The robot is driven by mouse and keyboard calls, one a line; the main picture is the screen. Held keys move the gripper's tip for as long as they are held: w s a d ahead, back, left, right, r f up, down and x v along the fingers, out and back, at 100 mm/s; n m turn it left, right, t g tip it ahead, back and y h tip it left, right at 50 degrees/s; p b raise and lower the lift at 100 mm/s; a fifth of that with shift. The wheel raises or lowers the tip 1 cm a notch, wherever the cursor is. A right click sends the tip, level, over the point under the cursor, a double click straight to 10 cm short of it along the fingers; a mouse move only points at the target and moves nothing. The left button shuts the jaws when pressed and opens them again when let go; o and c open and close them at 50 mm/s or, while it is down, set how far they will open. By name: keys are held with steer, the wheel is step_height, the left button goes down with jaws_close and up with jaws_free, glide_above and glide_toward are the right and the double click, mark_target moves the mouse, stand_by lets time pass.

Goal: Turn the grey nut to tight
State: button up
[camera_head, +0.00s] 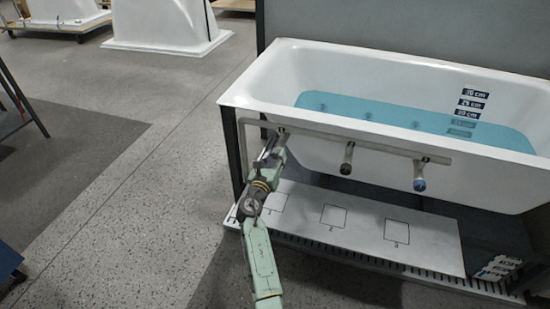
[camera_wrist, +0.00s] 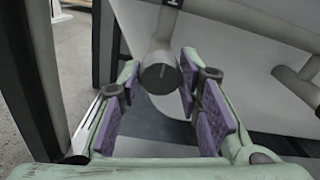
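The grey nut (camera_wrist: 161,74) is a dark grey round cap on the end of a pale pipe stub, in the upper middle of the wrist view. My gripper (camera_wrist: 160,82) has its two purple-padded fingers spread, one on each side of the nut. The fingertips are close to the nut's sides; I cannot tell whether they touch it. In the head view my gripper (camera_head: 271,149) reaches up to the left end of the rail under the tub, and it largely hides the grey nut there.
A pale pipe rail (camera_head: 385,148) carries a brown nut (camera_head: 346,160) and a blue nut (camera_head: 420,178) to the right. The white bathtub (camera_head: 330,140) holds blue water. A board with numbered squares (camera_head: 365,232) lies below. A dark frame post (camera_head: 233,150) stands close left of my gripper.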

steer(key=c, duration=0.6)
steer(key=m+b, duration=0.1)
steer(key=m, duration=0.2)
steer(key=shift+f+m, duration=0.1)
steer(key=shift+m, duration=0.2)
steer(key=m+b, duration=0.2)
steer(key=m, duration=0.2)
steer(key=shift+m+b, duration=0.3)
steer(key=shift+b, duration=0.05)
steer(key=m+b, duration=0.3)
steer(key=m, duration=0.2)
steer(key=shift+m+b, duration=1.5)
steer(key=shift+m, duration=0.9)
